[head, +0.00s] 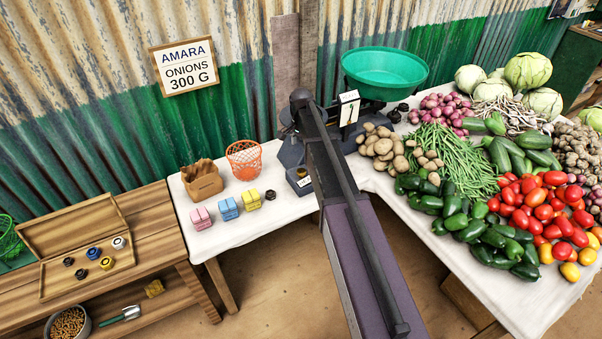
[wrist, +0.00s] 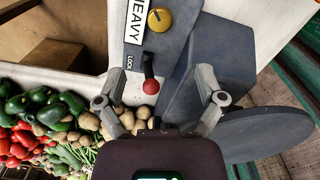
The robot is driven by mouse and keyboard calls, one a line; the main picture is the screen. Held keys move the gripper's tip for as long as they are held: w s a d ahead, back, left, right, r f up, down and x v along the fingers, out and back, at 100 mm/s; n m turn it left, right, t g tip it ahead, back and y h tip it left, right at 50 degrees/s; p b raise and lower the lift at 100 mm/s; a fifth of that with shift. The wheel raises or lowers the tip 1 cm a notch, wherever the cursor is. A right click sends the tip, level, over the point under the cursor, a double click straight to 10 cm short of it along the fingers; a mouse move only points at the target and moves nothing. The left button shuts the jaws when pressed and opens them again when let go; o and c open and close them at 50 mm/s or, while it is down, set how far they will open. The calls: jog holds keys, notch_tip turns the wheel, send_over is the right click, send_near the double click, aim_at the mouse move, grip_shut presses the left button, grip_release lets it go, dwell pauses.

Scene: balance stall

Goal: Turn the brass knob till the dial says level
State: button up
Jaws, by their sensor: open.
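The brass knob (wrist: 159,20) shows in the wrist view as a round yellow disc on the grey scale body, near the top edge. A red-tipped lever (wrist: 151,86) by a LOCK label lies below it. My gripper (wrist: 160,100) is open and empty, its fingers spread to either side of the lever's red ball, apart from the knob. In the head view the scale (head: 291,154) carries a green bowl (head: 384,72) and a small white dial (head: 349,108) with a dark pointer, too small to read. My arm covers the scale's middle; the knob is hidden there.
Potatoes (head: 383,147), beans and other vegetables crowd the right of the white table. To the left stand a brown bag (head: 201,180), an orange basket (head: 244,160) and several coloured blocks (head: 228,209). A wooden bench (head: 150,215) with an open box is at far left.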

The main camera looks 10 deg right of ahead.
aim_at(301, 171)
jog(key=shift+f+b, duration=5.7)
jog(key=shift+f, duration=0.25)
jog(key=shift+c, duration=0.2)
jog(key=c, duration=1.1)
